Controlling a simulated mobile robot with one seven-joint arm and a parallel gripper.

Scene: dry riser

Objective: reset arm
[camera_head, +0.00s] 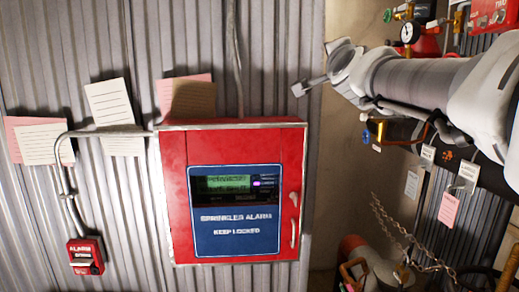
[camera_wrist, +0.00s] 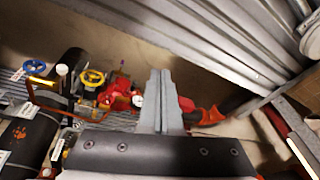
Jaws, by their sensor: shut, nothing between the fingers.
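My gripper (camera_head: 299,90) is at the upper middle in the head view, above and to the right of the red sprinkler alarm cabinet, with my arm reaching in from the right. In the wrist view my gripper's fingers (camera_wrist: 159,78) are together and hold nothing. The gripper looks clear of the cabinet. The red sprinkler alarm cabinet (camera_head: 172,200) is closed on the corrugated wall, with a lit green display (camera_head: 222,184) and a handle (camera_head: 293,220) on its right side.
A small red alarm box (camera_head: 85,256) with conduit is at the lower left. Paper notes (camera_head: 115,110) hang on the wall. On the right are a pressure gauge (camera_head: 410,32), tags (camera_head: 449,208) and a chain (camera_head: 400,232). The wrist view shows a yellow valve wheel (camera_wrist: 93,77) and a blue one (camera_wrist: 75,58).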

